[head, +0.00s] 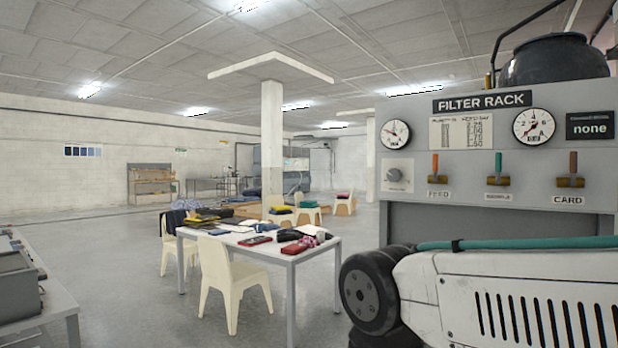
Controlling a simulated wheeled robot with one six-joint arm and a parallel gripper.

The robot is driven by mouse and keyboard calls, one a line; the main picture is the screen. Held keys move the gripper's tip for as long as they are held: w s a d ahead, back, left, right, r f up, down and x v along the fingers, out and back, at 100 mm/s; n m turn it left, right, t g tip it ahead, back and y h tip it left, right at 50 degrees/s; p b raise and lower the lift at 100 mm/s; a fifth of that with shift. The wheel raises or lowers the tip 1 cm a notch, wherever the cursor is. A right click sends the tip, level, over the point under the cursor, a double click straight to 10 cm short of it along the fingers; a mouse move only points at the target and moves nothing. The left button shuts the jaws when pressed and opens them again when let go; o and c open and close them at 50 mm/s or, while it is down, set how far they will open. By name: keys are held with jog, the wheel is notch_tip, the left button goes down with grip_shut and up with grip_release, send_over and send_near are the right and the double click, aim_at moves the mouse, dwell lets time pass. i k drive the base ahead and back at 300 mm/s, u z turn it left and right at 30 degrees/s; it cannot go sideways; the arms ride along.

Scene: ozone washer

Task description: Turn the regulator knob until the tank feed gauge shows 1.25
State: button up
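The grey filter rack panel (455,206) stands at the right of the head view. A round grey knob (398,176) sits on a light plate at its left side, partly worn in detail by distance; its label is unreadable. I cannot read either gauge's scale or name. My white arm crosses the lower right, in front of the panel's base. My gripper is not in view.
Levers labelled FEED (435,167), a middle one (497,170) and CARD (570,170) line the panel. A dark display (590,125) reads "none". A white table (316,248) with cloths and cream chairs (232,285) stands left of the panel. Open floor lies at the left.

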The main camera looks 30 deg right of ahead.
aim_at(394, 175)
jog(key=u, duration=0.65)
jog(key=i, duration=1.05)
jog(key=z, duration=0.35)
